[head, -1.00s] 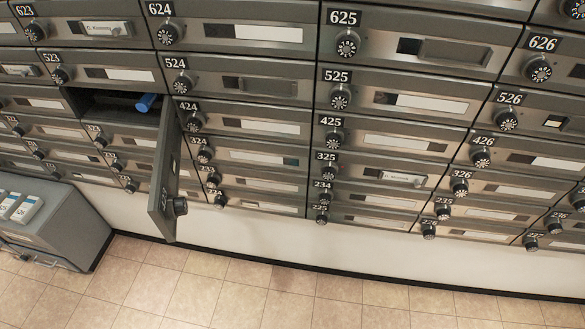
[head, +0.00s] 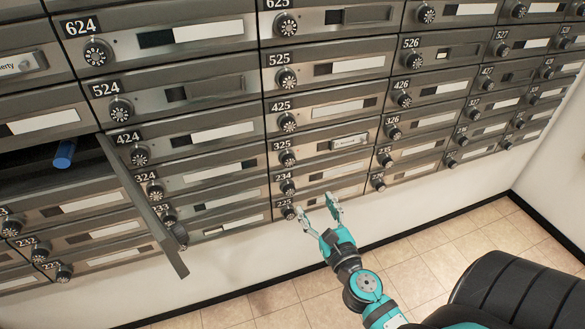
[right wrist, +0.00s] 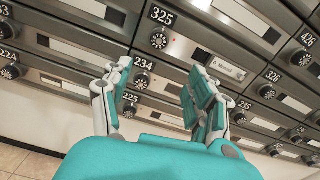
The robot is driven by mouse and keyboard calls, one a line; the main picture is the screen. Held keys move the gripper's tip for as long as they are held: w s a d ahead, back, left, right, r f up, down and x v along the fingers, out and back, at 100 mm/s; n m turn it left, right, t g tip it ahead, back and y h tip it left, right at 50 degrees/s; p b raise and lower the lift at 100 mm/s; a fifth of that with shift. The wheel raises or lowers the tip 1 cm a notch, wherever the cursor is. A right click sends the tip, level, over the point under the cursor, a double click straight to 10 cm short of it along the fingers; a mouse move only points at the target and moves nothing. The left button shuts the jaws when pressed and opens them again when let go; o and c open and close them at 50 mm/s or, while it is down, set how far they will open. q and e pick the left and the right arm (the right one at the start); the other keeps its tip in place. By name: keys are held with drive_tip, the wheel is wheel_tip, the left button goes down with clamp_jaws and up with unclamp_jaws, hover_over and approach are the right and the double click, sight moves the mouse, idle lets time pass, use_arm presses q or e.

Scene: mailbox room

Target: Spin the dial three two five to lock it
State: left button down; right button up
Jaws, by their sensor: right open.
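The mailbox door 325 (head: 348,142) is closed in the head view, with its round black dial (head: 287,158) at its left end. In the right wrist view the same dial (right wrist: 159,41) shows just beyond my fingertips, with a small red dot to its right. My right gripper (head: 319,208) is open and empty, below dial 325 and in front of the lower doors by 225. It also shows in the right wrist view (right wrist: 161,70), its two fingers spread left and right below the dial. My left gripper is out of view.
An open mailbox door (head: 143,205) sticks out to the left, with a blue object (head: 64,154) in the open box. Closed doors with similar dials surround 325, including 425 above (head: 287,122) and 234 below (head: 287,187). The tiled floor (head: 280,298) is clear.

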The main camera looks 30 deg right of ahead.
sight(290, 164)
drive_tip(key=p+x, duration=0.2)
drive_tip(key=x, duration=1.3)
drive_tip(key=shift+w+a, duration=0.1)
drive_tip(key=shift+a, duration=0.1)
drive_tip(key=shift+w+d, duration=0.15)
drive_tip(key=shift+w, duration=0.55)
drive_tip(key=shift+c, duration=0.3)
drive_tip(key=c, duration=1.1)
